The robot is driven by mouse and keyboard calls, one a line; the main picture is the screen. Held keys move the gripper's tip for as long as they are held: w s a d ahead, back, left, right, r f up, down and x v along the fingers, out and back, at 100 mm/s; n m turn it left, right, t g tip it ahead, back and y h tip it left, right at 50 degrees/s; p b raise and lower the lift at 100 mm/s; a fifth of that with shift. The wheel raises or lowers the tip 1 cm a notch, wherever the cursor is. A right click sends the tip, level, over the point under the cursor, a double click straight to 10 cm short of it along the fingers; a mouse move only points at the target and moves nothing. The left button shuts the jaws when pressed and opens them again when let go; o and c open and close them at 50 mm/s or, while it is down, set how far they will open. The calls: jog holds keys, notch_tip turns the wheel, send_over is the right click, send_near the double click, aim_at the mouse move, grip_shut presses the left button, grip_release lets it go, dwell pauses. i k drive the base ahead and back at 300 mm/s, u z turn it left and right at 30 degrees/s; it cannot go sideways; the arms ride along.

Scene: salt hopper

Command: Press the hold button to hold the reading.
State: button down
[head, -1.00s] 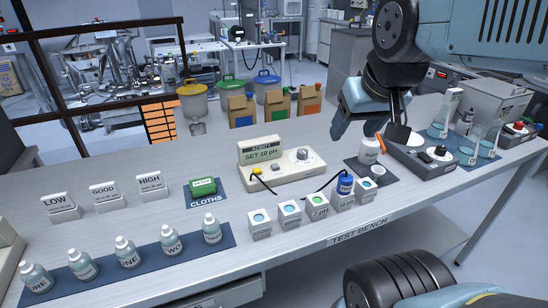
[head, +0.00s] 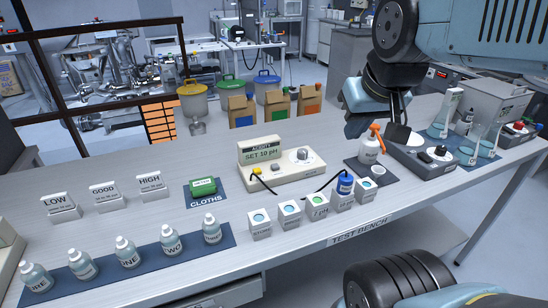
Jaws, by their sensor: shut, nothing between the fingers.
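The acidity meter (head: 285,177) is a cream box near the middle of the test bench. Its raised display (head: 262,152) reads "ACIDITY SET 10 pH". A round knob (head: 303,154) sits at its right, and a small raised key (head: 275,168) and a yellow part (head: 257,170) sit at its front left. No hold label is legible, so I cannot tell which part is the hold button. My gripper (head: 356,130) is shut and empty above the bench, right of the meter and apart from it. My wrist partly hides the fingers.
A white spray bottle (head: 369,150) with an orange head stands close below my gripper.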

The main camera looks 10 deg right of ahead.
aim_at(274, 167)
jog(key=u, duration=0.6)
jog(key=k, duration=0.5)
jog(key=u, duration=0.3)
